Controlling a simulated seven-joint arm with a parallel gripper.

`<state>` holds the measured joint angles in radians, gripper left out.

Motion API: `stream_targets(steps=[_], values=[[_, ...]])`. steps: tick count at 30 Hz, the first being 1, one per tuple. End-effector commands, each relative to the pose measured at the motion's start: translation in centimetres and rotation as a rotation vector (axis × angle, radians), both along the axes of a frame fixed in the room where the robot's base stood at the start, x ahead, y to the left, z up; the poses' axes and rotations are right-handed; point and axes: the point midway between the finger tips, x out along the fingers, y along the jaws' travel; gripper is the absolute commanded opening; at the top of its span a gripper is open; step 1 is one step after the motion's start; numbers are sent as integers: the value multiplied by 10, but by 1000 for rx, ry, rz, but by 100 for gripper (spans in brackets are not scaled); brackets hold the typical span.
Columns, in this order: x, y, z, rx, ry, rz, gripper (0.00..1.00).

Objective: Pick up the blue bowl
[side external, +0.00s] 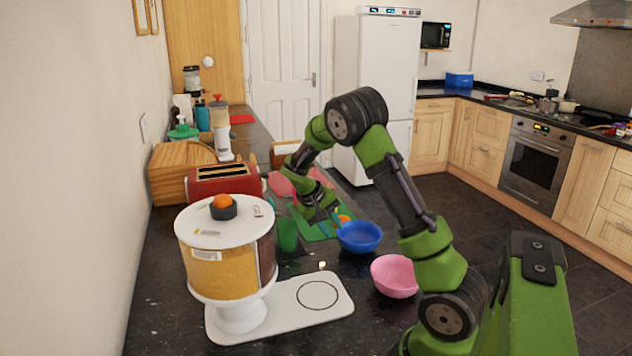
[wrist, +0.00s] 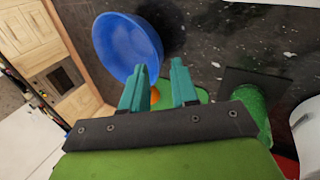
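The blue bowl (side external: 360,238) sits upright on the dark counter, at the edge of a green mat. In the wrist view the blue bowl (wrist: 125,45) lies to the upper left, and its inside looks empty. My gripper (wrist: 159,72) is open, with its two teal fingers apart and nothing held between them. The left finger overlaps the bowl's lower rim in that view; I cannot tell whether they touch. In the side view my gripper (side external: 334,218) is just left of the bowl, its fingertips small and partly hard to make out.
A pink bowl (side external: 395,276) stands nearer, right of the white board (side external: 290,308). A green cup (side external: 288,235) stands left of my gripper. An orange thing (wrist: 155,96) lies near the fingers on the green mat (side external: 310,232). A red toaster (side external: 222,181) and a dispenser (side external: 228,260) stand left.

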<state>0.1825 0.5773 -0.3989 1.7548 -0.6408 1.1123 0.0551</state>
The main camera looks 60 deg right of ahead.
Motion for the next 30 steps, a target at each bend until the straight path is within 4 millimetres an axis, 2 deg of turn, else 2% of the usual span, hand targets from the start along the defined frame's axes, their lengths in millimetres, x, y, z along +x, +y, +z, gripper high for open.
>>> stream_targets(steps=[3, 9, 18, 27, 30], values=[[-5, -6, -14, 0, 1, 0, 29], [-9, -12, -25, 1, 1, 0, 29], [-20, -30, -60, 0, 0, -1, 29], [-21, -32, -64, -1, -1, 1, 29], [-21, -32, -63, -1, -1, 1, 14]])
